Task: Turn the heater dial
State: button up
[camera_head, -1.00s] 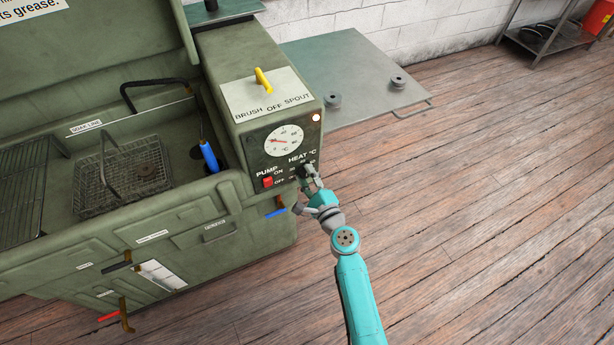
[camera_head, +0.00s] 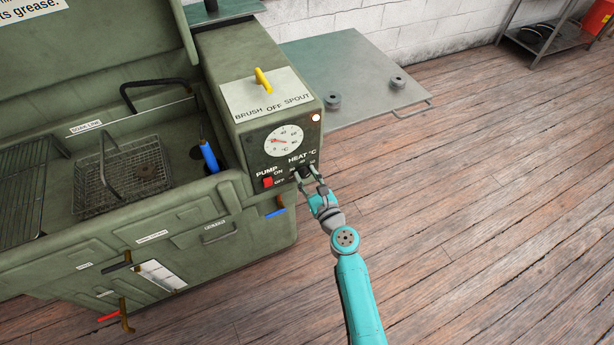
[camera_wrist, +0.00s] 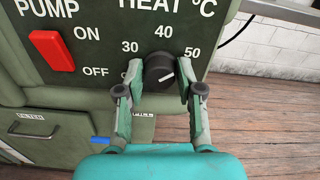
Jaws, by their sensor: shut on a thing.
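The black heater dial (camera_wrist: 159,72) sits on the green panel under the HEAT °C label, with 30, 40 and 50 printed around it. Its white pointer line slants up to the right, toward the side of the 50. My gripper (camera_wrist: 160,82) has a finger on each side of the dial and is shut on it. In the head view my gripper (camera_head: 308,180) reaches the front panel from below right. The dial (camera_head: 305,172) is partly hidden there by the fingers.
A red pump switch (camera_wrist: 52,50) is left of the dial; it also shows in the head view (camera_head: 268,182). A round temperature gauge (camera_head: 284,141) and yellow lever (camera_head: 263,78) are above. A blue-handled brush (camera_head: 209,157) hangs in the basin. Open floor lies right.

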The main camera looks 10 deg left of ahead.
jog(key=shift+m, duration=0.6)
jog(key=o, duration=1.2)
jog(key=shift+c, duration=0.2)
jog(key=v, duration=1.2)
